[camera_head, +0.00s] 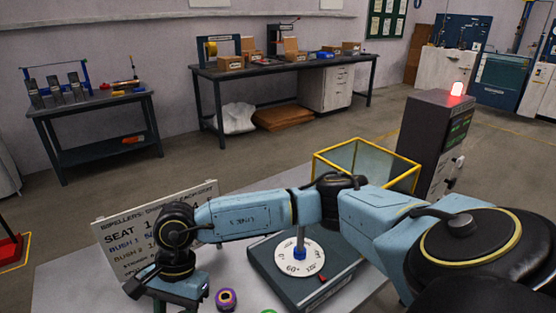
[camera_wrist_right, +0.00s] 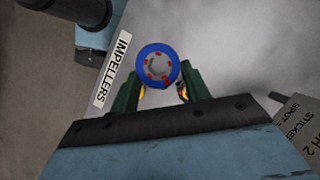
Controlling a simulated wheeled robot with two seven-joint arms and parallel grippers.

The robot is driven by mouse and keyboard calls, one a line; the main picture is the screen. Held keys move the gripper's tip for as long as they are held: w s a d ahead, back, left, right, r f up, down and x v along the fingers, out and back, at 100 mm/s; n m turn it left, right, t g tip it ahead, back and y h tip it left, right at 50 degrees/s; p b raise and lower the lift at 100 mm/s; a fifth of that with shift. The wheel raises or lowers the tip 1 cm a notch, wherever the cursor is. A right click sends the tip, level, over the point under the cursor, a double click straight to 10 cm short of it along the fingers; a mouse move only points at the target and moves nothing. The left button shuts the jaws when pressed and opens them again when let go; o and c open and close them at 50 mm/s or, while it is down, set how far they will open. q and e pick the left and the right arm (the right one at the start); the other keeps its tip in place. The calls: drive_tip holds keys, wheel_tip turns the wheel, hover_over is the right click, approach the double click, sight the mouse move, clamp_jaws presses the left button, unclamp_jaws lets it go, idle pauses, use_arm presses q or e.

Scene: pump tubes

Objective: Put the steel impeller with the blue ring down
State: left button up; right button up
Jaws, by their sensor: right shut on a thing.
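The impeller with the blue ring (camera_wrist_right: 158,66) shows end-on in the right wrist view, a grey centre with red marks inside a blue rim. My right gripper (camera_wrist_right: 163,90) is shut on it, a green finger on each side. In the head view my right arm reaches across to the left, and the right gripper (camera_head: 178,289) is low at the near edge of the picture; the impeller is hidden there. An IMPELLERS label (camera_wrist_right: 112,68) lies left of the impeller in the wrist view; I cannot tell the impeller's height above the table. My left gripper is not in view.
A purple-ringed part (camera_head: 226,299) stands right of the gripper; a green piece (camera_head: 268,311) is cut off beside it. A dial device (camera_head: 315,285) and a yellow-framed bin (camera_head: 367,148) are farther right. A sign board (camera_head: 118,243) stands behind the wrist. Bare table (camera_head: 65,285) shows left.

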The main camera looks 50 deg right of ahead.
drive_tip(key=m, duration=0.1)
drive_tip(key=s+a+m+t, duration=0.1)
drive_tip(key=m, duration=0.1)
drive_tip(key=s+a+m, duration=0.1)
drive_tip(key=m, duration=0.1)
drive_tip(key=shift+a+f+t, duration=0.15)
drive_tip(key=shift+f+t, duration=0.1)
drive_tip(key=shift+t, duration=0.15)
drive_tip(key=f+m, duration=0.2)
drive_tip(key=f, duration=0.1)
drive_tip(key=s+a+f+m+t, duration=0.1)
drive_tip(key=f, duration=0.1)
drive_tip(key=shift+s+a+b, duration=0.1)
drive_tip(key=shift+b, duration=0.2)
wheel_tip(320, 180, down, 5)
drive_tip(key=shift+r+b, duration=0.2)
drive_tip(key=shift+b, duration=0.4)
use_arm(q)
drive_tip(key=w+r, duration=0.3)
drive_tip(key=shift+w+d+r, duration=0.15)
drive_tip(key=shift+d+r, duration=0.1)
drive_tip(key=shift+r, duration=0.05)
use_arm(e)
drive_tip(key=shift+f, duration=0.15)
drive_tip(key=o, duration=1.2)
drive_tip(key=shift+f, duration=0.1)
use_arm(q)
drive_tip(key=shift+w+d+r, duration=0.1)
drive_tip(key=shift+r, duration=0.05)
